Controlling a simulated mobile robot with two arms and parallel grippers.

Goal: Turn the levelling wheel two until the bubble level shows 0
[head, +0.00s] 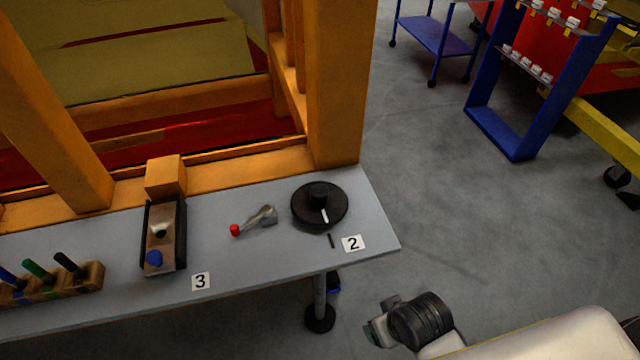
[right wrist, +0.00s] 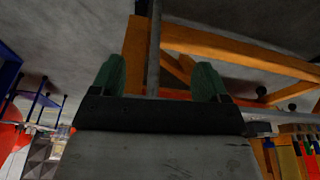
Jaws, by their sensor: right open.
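The black levelling wheel (head: 306,212), with a raised hub and a white pointer line, lies on the grey bench beside the "2" label (head: 353,243). Its pointer faces the front of the bench, near a short black mark (head: 331,241) on the bench top. I cannot make out a bubble level or its reading. My right gripper (head: 378,332) is low at the bottom right, beyond the bench's front corner and apart from the wheel. In the right wrist view its green fingers (right wrist: 157,82) are spread with nothing between them. My left gripper is out of view.
The bench (head: 235,266) also carries a red-knobbed lever (head: 255,220), a black-sided unit with a blue knob (head: 164,236) by label "3", and a wooden block with coloured handles (head: 52,283). An orange frame (head: 335,90) rises behind the wheel. Open floor (head: 430,220) lies right.

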